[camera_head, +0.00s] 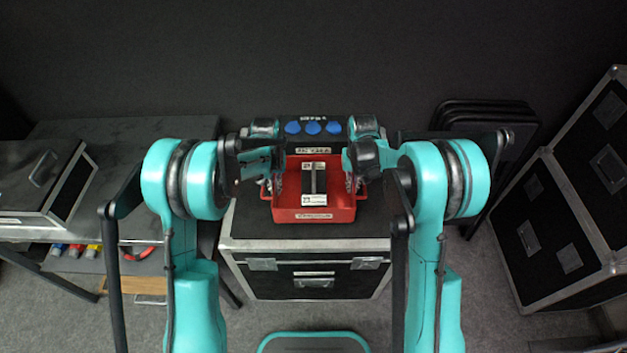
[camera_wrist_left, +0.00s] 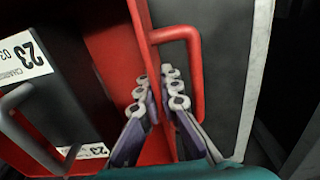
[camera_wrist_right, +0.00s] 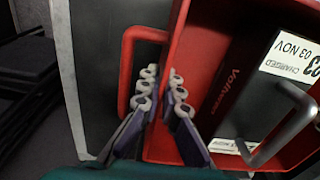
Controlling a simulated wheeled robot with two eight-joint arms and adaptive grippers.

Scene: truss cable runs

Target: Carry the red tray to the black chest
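The red tray (camera_head: 314,215) is level over the top of a black chest (camera_head: 313,245) with silver edges; I cannot tell if it touches the top. In it is a black block (camera_wrist_right: 240,85) with a grey handle and white labels. My left gripper (camera_head: 267,180) is at the tray's left side. In the left wrist view its fingertips (camera_wrist_left: 158,90) close on the tray wall, one inside the tray, one within the red side handle (camera_wrist_left: 197,75). My right gripper (camera_head: 355,180) holds the right wall the same way, as its fingertips (camera_wrist_right: 163,90) show in the right wrist view.
A black unit with blue round sockets (camera_head: 313,127) stands behind the tray. A dark bench (camera_head: 130,130) with a case (camera_head: 45,180) is at left. Stacked black folded items (camera_head: 487,115) and large flight cases (camera_head: 560,220) are at right. Grey floor lies in front.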

